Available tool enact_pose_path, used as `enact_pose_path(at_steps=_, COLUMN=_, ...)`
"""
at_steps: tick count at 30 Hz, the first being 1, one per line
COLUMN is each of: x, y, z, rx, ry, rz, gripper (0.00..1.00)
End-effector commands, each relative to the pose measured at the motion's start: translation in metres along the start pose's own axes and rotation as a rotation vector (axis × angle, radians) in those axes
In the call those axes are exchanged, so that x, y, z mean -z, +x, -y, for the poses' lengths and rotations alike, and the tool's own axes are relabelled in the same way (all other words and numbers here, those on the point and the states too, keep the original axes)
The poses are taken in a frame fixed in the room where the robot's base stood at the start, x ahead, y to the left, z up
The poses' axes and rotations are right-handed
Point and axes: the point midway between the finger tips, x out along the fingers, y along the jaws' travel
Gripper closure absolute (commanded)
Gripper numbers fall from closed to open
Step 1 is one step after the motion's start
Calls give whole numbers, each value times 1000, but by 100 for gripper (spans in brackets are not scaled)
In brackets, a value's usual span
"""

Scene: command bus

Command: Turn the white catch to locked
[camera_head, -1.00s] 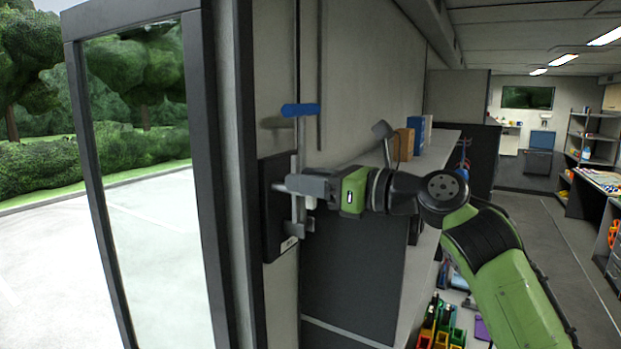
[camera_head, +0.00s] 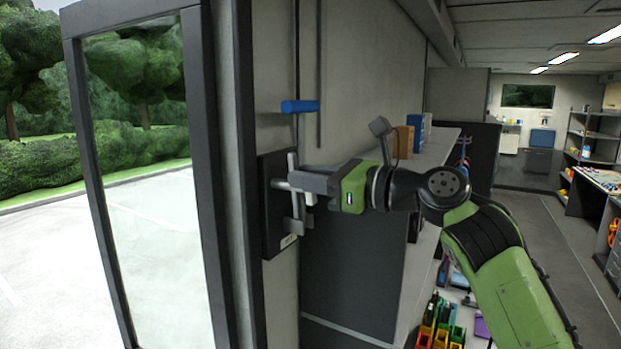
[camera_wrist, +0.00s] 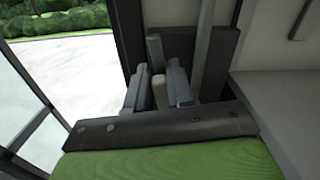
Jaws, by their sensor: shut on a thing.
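My gripper (camera_head: 300,181) reaches from the right to a dark plate (camera_head: 271,225) on the wall beside the door frame. In the wrist view my gripper (camera_wrist: 157,80) has its two grey fingers close together. A pale piece, which I take to be the white catch (camera_wrist: 160,93), sits between them, so the gripper is shut on it. In the head view the fingers hide most of the catch, and its exact angle cannot be told. Grey metal brackets (camera_head: 297,226) stand on the plate by the fingers.
A vertical grey rod with a blue handle (camera_head: 300,106) rises just above my gripper. The glass door (camera_head: 150,190) is at the left. A shelf top (camera_head: 432,148) with boxes (camera_head: 404,142) lies behind the wrist. The aisle floor (camera_head: 550,230) at the right is clear.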

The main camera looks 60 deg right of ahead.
Motion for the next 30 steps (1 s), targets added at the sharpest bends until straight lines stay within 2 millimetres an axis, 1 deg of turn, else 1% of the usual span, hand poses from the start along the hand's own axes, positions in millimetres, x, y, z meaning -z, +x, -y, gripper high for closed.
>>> enact_pose_path(at_steps=30, x=10, y=0, z=-18, rx=1, ry=-948, rz=2, gripper=100)
